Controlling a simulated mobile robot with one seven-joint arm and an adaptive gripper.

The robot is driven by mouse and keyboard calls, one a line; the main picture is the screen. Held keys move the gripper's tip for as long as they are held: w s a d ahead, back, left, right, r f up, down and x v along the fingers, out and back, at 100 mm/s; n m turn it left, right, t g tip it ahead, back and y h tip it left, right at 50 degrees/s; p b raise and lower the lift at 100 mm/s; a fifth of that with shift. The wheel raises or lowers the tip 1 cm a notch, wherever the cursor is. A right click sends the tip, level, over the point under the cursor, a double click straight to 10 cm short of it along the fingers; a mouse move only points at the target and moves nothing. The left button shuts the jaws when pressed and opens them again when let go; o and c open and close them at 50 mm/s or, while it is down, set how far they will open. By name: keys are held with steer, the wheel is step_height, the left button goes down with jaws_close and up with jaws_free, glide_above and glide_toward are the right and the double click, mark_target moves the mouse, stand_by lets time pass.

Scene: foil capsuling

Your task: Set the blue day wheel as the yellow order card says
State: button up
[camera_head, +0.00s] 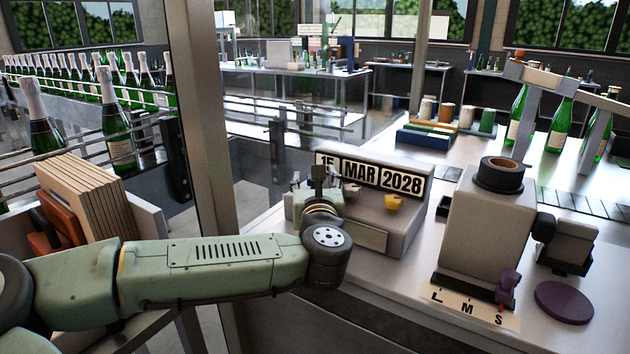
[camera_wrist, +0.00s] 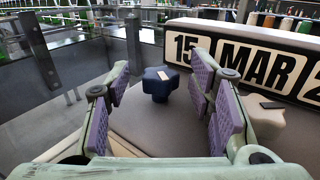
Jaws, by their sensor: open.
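The date stamper (camera_head: 405,165) reads 15 MAR 2028 in its windows, and the day window (camera_wrist: 186,48) shows 15 in the wrist view. The blue day wheel (camera_wrist: 157,88) is a dark lobed knob with a pale mark on top. It stands on the stamper's sloping top below the day window. My gripper (camera_wrist: 162,82) is open, its purple-padded fingers either side of the view of the wheel. The wheel appears just beyond the fingertips; I cannot tell any contact. In the head view my gripper (camera_head: 318,178) hides the wheel. I cannot make out a yellow order card.
A pale month wheel (camera_wrist: 268,116) stands close to the right finger. A yellow wheel (camera_head: 393,204) sits further right on the stamper. A grey machine (camera_head: 485,225) with an L M S scale stands to the right. A window post (camera_head: 208,120) rises left of my gripper.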

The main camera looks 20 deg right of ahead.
steer(key=shift+s, duration=0.1)
steer(key=v, duration=0.7)
steer(key=shift+s+a, duration=0.15)
